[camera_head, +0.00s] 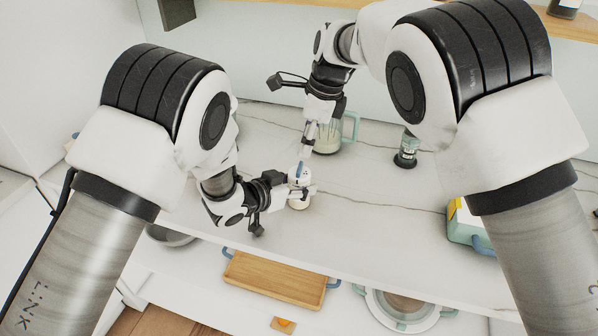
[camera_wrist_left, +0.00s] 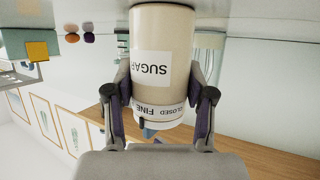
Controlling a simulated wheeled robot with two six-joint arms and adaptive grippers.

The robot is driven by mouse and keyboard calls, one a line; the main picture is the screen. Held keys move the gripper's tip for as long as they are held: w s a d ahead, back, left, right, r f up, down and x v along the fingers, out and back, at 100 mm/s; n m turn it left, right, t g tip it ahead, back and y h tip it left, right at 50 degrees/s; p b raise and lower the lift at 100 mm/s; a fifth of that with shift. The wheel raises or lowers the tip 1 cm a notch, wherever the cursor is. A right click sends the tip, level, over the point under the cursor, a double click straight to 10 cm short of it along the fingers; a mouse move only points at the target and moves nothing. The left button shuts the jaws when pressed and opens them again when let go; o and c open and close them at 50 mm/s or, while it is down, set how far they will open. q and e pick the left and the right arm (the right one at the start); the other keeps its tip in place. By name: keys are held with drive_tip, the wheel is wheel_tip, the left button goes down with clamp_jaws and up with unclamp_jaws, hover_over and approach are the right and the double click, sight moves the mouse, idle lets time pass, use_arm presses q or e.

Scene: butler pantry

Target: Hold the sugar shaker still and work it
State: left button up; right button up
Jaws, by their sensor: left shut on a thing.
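The sugar shaker (camera_head: 299,204) stands on the marble counter in the middle of the head view. In the left wrist view it is a cream cylinder (camera_wrist_left: 162,35), upside down in the picture, with a SUGAR label and a white ring (camera_wrist_left: 160,115) reading CLOSED and FINE. My left gripper (camera_head: 294,190) is shut on it; in the left wrist view its fingers (camera_wrist_left: 162,97) press both sides near the ring. A small blue part shows at the shaker's top. My right gripper (camera_head: 308,148) points down just above the shaker; its fingers are too small to read.
A glass jug with a green handle (camera_head: 351,128) stands behind my right gripper. A dark-based grinder-like item (camera_head: 406,150) is further right, and a teal box (camera_head: 466,232) is at the right. A wooden tray (camera_head: 272,282) and a pot (camera_head: 400,312) lie below the counter's front edge.

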sight(301, 168)
drive_tip(key=n, duration=0.5)
drive_tip(key=shift+s+r, duration=0.15)
drive_tip(key=shift+r, duration=0.1)
drive_tip(key=n, duration=0.3)
drive_tip(key=shift+d+r+n, duration=0.1)
drive_tip(key=shift+n, duration=0.2)
drive_tip(key=n, duration=0.5)
drive_tip(key=shift+s+d+r+n+y, duration=0.1)
drive_tip(key=shift+s+d+n+y, duration=0.05)
drive_tip(key=shift+d+n+y, duration=0.2)
drive_tip(key=shift+a+f+n+y, duration=0.25)
drive_tip(key=shift+f+n, duration=0.85)
drive_tip(key=shift+n, duration=2.4)
drive_tip(key=shift+a+f+n+y, duration=0.25)
drive_tip(key=shift+f+n, duration=0.9)
drive_tip(key=shift+n, duration=2.4)
drive_tip(key=shift+a+f+n+y, duration=0.25)
drive_tip(key=shift+f+n, duration=0.85)
drive_tip(key=shift+n, duration=2.4)
drive_tip(key=o, duration=0.4)
drive_tip(key=shift+a, duration=0.1)
drive_tip(key=shift+c, duration=0.8)
